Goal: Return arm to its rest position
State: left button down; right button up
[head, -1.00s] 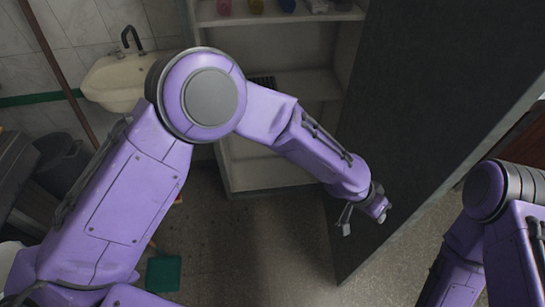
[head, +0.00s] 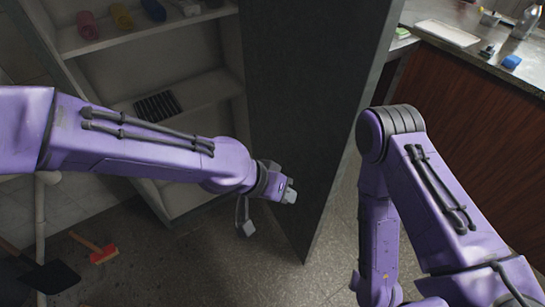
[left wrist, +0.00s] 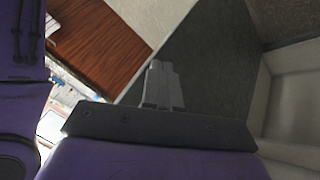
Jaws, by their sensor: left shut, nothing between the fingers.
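My left arm reaches in from the left in the head view, in front of the open shelf cabinet. My left gripper (head: 245,228) hangs beside the dark door panel, above the floor, with nothing held. In the left wrist view its two grey fingers (left wrist: 161,80) lie together, shut and empty, with the dark panel behind them. My right arm (head: 380,215) is bent at the right, its forearm pointing down; its gripper is not visible.
The open cabinet (head: 203,90) holds colored rolls (head: 88,24) and a black rack (head: 158,105). The dark door panel (head: 300,110) stands close to my left gripper. A counter (head: 465,35) is at the upper right. A red-headed brush (head: 103,254) is near the floor at left.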

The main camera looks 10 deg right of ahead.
pick_arm(q)
jog(key=shift+a, duration=0.1)
jog(key=w+a+f+n+t, duration=0.2)
jog(key=w+a+n+t, duration=0.2)
jog(key=w+n, duration=0.15)
jog(key=a+f+n+t+y+b, duration=0.3)
jog(key=a+f+n+y, duration=0.3)
jog(key=a+f, duration=1)
jog(key=s+a+f+n+g+y+b, duration=0.1)
jog(key=s+a+f+g+y, duration=0.1)
jog(key=s+a+f, duration=0.5)
jog(key=s+a+f+n+g+y+b, duration=0.1)
jog(key=s+a+f+g+y+b, duration=0.1)
jog(key=s+a+f, duration=0.6)
jog(key=s+a+g, duration=0.1)
jog(key=s+a, duration=0.3)
jog(key=s, duration=0.3)
jog(key=shift+s+a+f+y, duration=0.2)
jog(key=shift+a+f+y, duration=0.05)
jog(key=shift+a+y, duration=0.15)
